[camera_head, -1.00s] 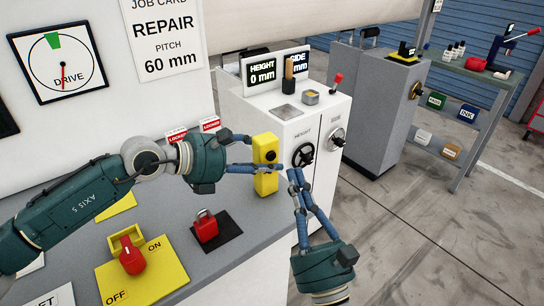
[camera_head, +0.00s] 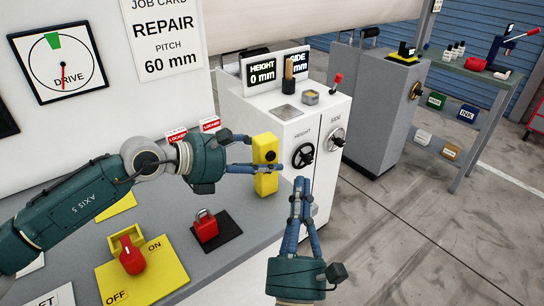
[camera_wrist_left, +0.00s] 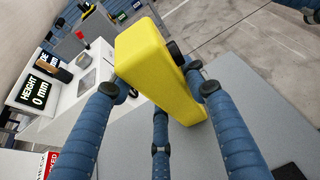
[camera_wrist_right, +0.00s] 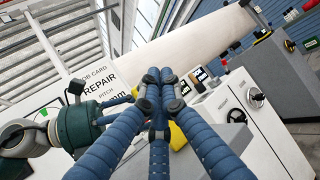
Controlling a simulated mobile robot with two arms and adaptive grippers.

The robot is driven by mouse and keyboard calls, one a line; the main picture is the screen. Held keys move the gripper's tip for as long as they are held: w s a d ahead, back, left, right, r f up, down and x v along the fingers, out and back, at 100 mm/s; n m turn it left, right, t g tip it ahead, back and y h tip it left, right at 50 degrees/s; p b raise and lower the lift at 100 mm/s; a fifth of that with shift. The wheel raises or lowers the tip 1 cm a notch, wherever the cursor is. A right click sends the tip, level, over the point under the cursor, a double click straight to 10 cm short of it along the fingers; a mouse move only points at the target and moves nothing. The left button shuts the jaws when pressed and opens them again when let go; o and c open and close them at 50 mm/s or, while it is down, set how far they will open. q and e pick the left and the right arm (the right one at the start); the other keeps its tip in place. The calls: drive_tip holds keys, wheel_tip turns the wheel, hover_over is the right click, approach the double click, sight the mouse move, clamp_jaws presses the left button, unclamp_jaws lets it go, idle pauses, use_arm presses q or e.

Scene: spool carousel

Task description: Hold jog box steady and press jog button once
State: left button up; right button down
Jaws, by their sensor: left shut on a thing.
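The yellow jog box (camera_head: 264,182) stands upright on the grey bench top near its right edge. A round black button (camera_head: 270,156) shows on its face, and a dark part of that face shows in the left wrist view (camera_wrist_left: 174,50). My left gripper (camera_head: 265,154) is shut on the jog box, with fingers on both sides of it. My right gripper (camera_head: 302,184) is just right of and below the box in the head view, apart from it, its fingers together and empty. In the right wrist view the jog box (camera_wrist_right: 177,136) is mostly hidden behind these fingers.
A red padlock (camera_head: 206,228) on a dark pad and a red switch (camera_head: 131,257) on a yellow ON/OFF plate are on the bench. A white cabinet (camera_head: 315,115) with handwheels stands behind the box. Open floor lies to the right.

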sight(271, 157)
drive_tip(key=w+a, duration=0.3)
drive_tip(key=w, duration=0.3)
drive_tip(key=shift+a, duration=0.35)
drive_tip(key=shift+w, duration=0.2)
idle(1.0)
drive_tip(key=shift+w+a, duration=0.2)
drive_tip(key=shift+w, duration=0.1)
drive_tip(key=shift+w+a, duration=0.1)
idle(0.4)
use_arm(q)
drive_tip(key=shift+s+d+r, duration=0.15)
drive_tip(key=shift+s, duration=0.05)
use_arm(e)
drive_tip(key=shift+r, duration=0.2)
idle(0.4)
use_arm(q)
drive_tip(key=shift+w+a, duration=0.2)
drive_tip(key=shift+w, duration=0.15)
use_arm(e)
drive_tip(key=shift+s+f, duration=0.15)
drive_tip(key=shift+s, duration=0.05)
use_arm(q)
drive_tip(key=shift+s, duration=0.15)
use_arm(e)
drive_tip(key=shift+s, duration=0.1)
